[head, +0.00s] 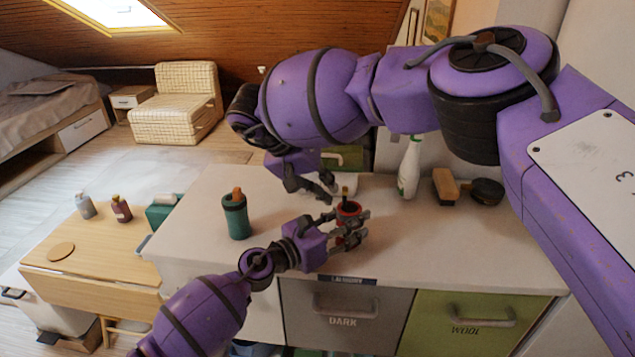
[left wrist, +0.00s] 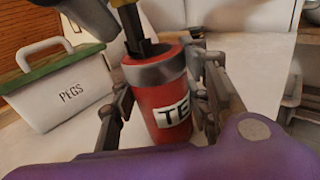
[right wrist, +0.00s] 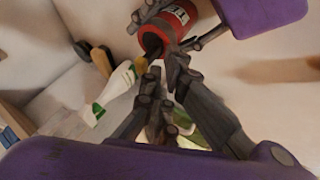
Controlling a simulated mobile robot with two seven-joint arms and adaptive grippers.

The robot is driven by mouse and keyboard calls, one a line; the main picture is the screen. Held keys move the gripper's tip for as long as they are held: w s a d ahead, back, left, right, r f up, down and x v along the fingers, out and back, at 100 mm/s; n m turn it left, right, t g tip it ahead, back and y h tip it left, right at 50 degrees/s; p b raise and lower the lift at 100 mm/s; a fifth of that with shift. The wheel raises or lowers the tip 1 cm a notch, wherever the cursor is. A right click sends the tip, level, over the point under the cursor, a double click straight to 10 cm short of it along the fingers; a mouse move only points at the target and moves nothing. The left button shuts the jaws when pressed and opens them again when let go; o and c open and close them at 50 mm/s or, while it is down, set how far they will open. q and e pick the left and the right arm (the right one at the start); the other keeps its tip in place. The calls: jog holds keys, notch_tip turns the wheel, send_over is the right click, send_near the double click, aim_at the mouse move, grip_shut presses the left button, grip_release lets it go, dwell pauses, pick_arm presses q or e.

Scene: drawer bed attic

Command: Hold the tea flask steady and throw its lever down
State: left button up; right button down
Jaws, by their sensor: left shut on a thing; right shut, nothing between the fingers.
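The red tea flask (head: 348,210) stands upright on the white counter, with a dark rim and a white label partly readable as "TE" in the left wrist view (left wrist: 168,100). My left gripper (head: 350,228) is shut on the flask's body, with a finger on each side (left wrist: 162,110). My right gripper (head: 328,196) is shut and empty, its tips just above and beside the flask's top. In the right wrist view its closed tips (right wrist: 165,68) are close to the dark lever (right wrist: 151,45); contact is unclear.
A green tumbler (head: 236,218) stands left on the counter. A spray bottle (head: 409,168), a brush (head: 445,187) and a dark round tin (head: 487,191) stand to the right. A white PEGS box (left wrist: 62,95) is behind the flask. Drawers (head: 345,318) are below.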

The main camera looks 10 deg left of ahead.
aim_at(343, 190)
jog(key=shift+d+r, duration=0.4)
jog(key=shift+d, duration=0.35)
dwell(0.8)
jog(key=shift+d+r, duration=0.1)
jog(key=shift+d, duration=0.25)
jog(key=shift+d+y, duration=0.3)
jog(key=shift+d, duration=0.2)
jog(key=d+y, duration=0.1)
jog(key=d+m+y, duration=0.1)
jog(key=y, duration=0.1)
jog(key=shift+y, duration=0.3)
jog(key=shift+s+d+f+y, duration=0.1)
jog(key=shift+d+f+y, duration=0.3)
jog(key=shift+y, duration=0.6)
jog(key=shift+d+m+y, duration=0.2)
jog(key=shift+y, duration=0.45)
jog(key=shift+d+m+y, duration=0.2)
jog(key=shift+y, duration=0.45)
jog(key=shift+r, duration=0.2)
